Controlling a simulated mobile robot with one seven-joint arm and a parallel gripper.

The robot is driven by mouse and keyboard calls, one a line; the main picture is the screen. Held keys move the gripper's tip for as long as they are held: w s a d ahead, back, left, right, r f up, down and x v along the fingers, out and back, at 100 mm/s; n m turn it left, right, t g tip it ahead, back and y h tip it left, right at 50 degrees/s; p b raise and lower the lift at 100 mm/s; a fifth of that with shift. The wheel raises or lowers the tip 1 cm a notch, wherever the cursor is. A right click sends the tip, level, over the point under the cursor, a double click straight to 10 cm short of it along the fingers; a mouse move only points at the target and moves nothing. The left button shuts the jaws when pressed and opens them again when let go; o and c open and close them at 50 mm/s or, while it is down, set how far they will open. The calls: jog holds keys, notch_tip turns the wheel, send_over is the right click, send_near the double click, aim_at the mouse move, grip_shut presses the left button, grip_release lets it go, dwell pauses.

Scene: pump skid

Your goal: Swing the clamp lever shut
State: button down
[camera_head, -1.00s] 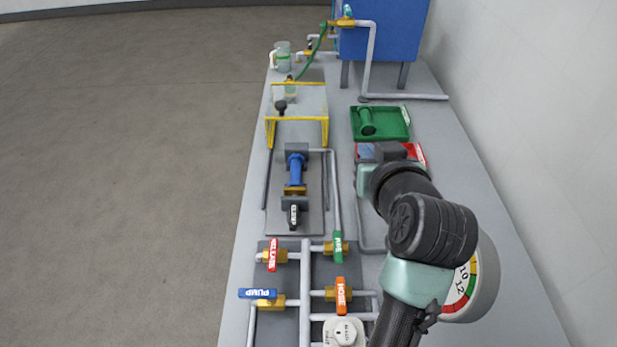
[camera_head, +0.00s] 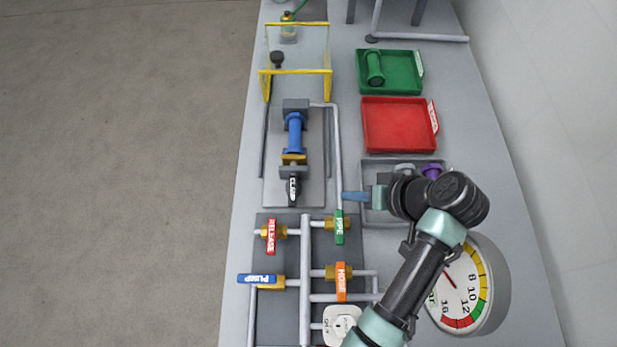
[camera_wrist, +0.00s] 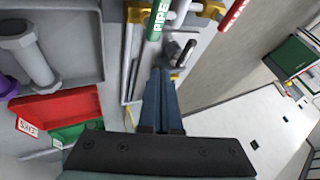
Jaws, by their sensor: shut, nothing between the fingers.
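The clamp lever (camera_head: 293,188) is black with a white label and lies in line with the blue cylinder (camera_head: 295,133), at the near end of its grey plate. My gripper (camera_head: 345,196) points left toward the lever from the right, with a clear gap between them. Its blue fingers are together and empty; they also show in the wrist view (camera_wrist: 163,100). A dark handle beyond the fingertips in the wrist view looks like the clamp lever (camera_wrist: 187,53), but its exact pose is hard to tell there.
The green PIPE valve handle (camera_head: 339,226) and red RELEASE handle (camera_head: 270,236) stand just nearer than the clamp. A grey pipe (camera_head: 338,160) runs between my gripper and the clamp plate. The red tray (camera_head: 399,127), green tray (camera_head: 389,72) and gauge (camera_head: 470,290) lie right.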

aim_at(293, 192)
jog(key=p+x, duration=0.1)
jog(key=x, duration=0.8)
jog(key=shift+s+a, duration=0.15)
jog(key=shift+s, duration=0.05)
jog(key=a+p, duration=0.1)
jog(key=a, duration=0.1)
jog(key=a+p, duration=0.1)
jog(key=shift+w+a+f, duration=0.1)
jog(key=shift+a+f, duration=0.05)
jog(key=shift+a, duration=0.25)
jog(key=shift+a+f, duration=0.15)
jog(key=shift+a, duration=0.05)
